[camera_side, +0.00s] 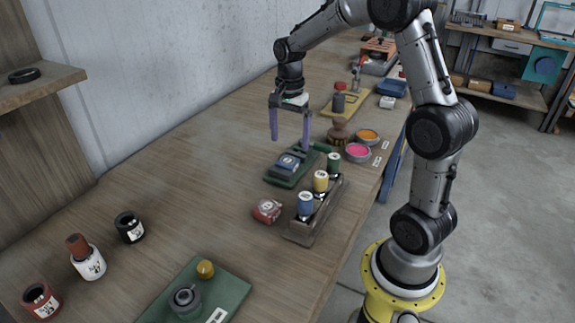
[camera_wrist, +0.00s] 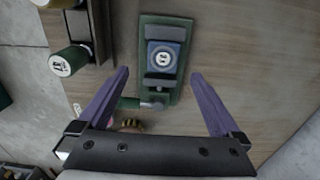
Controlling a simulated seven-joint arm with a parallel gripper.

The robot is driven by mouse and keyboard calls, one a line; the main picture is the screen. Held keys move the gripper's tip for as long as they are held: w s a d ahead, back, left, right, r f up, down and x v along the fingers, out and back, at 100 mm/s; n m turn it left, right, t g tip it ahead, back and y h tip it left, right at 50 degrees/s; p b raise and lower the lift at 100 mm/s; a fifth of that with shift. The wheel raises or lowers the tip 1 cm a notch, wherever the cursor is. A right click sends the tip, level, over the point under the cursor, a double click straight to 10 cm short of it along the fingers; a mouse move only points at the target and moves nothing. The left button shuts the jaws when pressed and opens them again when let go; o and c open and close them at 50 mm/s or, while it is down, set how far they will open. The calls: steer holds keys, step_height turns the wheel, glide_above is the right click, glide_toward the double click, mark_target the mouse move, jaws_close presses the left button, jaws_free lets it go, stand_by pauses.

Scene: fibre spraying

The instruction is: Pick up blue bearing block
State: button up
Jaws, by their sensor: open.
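The blue bearing block (camera_side: 288,162) sits on a green fixture (camera_side: 275,182) on the wooden bench in the side view. In the wrist view the blue bearing block (camera_wrist: 162,57) has a round pale label on its face and lies between dark pads of the green fixture (camera_wrist: 152,24). My gripper (camera_side: 289,141) is open and empty, with two purple fingers pointing down above the fixture. In the wrist view my gripper (camera_wrist: 159,73) has its fingers spread on either side of the fixture, and the block shows beyond them, not between the tips.
A rack (camera_side: 302,234) with blue, yellow and green spools stands close beside the fixture. Pink (camera_side: 357,151) and orange (camera_side: 367,135) tins stand behind right.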

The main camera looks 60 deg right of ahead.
mark_target(287, 160)
steer(key=shift+w+a+f, duration=0.1)
steer(key=shift+f, duration=1.8)
steer(key=shift+w+a+f, duration=0.1)
steer(key=shift+f, duration=1.8)
steer(key=shift+r, duration=0.1)
jaws_close()
